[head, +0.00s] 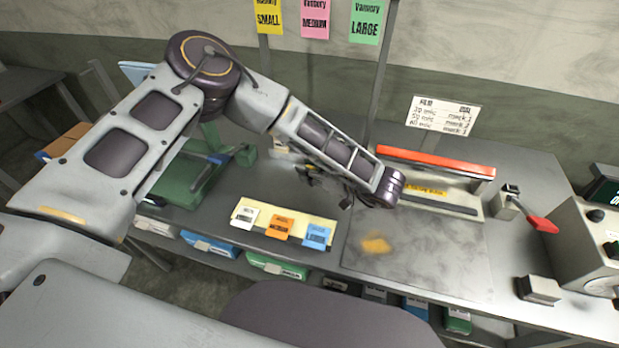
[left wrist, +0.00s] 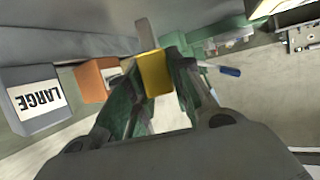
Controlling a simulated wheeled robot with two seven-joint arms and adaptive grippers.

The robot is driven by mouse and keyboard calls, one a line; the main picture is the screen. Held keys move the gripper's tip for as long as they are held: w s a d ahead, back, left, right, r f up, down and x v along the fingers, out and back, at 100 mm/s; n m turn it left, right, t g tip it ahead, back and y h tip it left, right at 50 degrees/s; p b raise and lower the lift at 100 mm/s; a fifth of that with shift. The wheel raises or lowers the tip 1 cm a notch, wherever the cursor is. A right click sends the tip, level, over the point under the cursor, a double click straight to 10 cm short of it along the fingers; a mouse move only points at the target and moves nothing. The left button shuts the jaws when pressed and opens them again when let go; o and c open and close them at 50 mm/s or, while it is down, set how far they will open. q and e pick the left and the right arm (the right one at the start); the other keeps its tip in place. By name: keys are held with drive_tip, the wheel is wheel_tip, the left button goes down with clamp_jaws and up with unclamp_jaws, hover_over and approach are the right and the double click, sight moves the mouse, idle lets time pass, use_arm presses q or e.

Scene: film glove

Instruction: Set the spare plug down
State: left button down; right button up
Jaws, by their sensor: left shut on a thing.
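My left gripper (head: 318,178) hangs over the bench, behind the label cards, partly hidden by its own arm. In the left wrist view, its dark green fingers (left wrist: 158,92) are shut on a yellow block (left wrist: 154,74), which I take to be the spare plug. A grey stem (left wrist: 146,34) shows just beyond the block; I cannot tell whether it belongs to it. In the head view I cannot make out the held piece clearly. My right gripper is not in view.
A pale strip (head: 244,214) carries white, orange and blue cards near the front edge. A dark plate (head: 420,247) with a yellowish patch lies right of it. Behind is a red-barred sealer (head: 436,162); a red-handled lever (head: 541,224) stands right. A green device (head: 190,185) stands left.

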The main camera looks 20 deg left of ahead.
use_arm(q)
drive_tip(key=shift+f, duration=1.55)
drive_tip(key=shift+f, duration=0.2)
drive_tip(key=c, duration=1.3)
unclamp_jaws()
drive_tip(key=shift+o, duration=0.2)
drive_tip(key=shift+r, duration=0.15)
